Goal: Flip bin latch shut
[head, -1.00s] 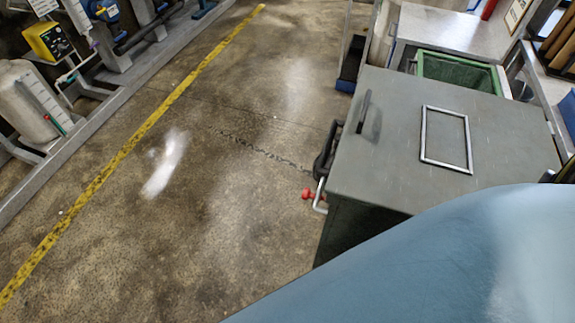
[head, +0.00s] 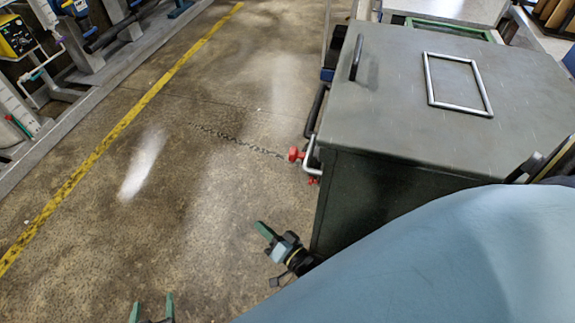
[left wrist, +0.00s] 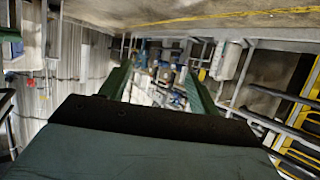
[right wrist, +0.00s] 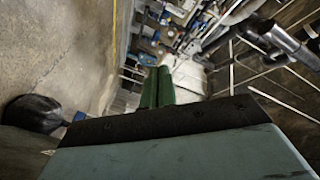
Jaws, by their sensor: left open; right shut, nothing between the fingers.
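The bin (head: 400,180) is a dark grey-green box with a flat lid (head: 400,100), at the right of the head view. The lid looks closed. The latch (head: 311,155) is a bent metal bar with a red knob (head: 295,154) on the bin's left side. My right gripper (head: 264,229) is below the latch in the head view, beside the bin's lower left, apart from the latch. Its green fingers are together and empty in the right wrist view (right wrist: 157,87). My left gripper (head: 151,308) is at the bottom edge, open and empty. Its fingers are spread in the left wrist view (left wrist: 155,85).
A black handle (head: 315,110) sticks out from the bin's left side above the latch. A rectangular metal frame (head: 457,85) is on the lid. Open floor (head: 200,190) with a yellow line (head: 120,125) lies to the left. A machine rail (head: 95,90) is farther left.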

